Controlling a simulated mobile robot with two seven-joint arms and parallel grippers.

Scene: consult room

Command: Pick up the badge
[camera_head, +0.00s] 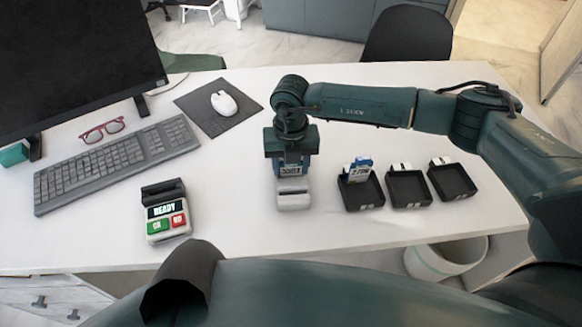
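I cannot tell whether the fingers are closed on the card. The gripper body hides the card's top. A second blue-and-white card (361,168) stands in the leftmost black tray (362,196). My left gripper is not in view.
Two more black trays (409,203) (453,195) hold white labels. A card terminal (166,213) reading "READY", a keyboard (115,165), red glasses (102,131), a mouse (224,103) and a monitor (75,50) are at left. The desk (330,232) is clear in front.

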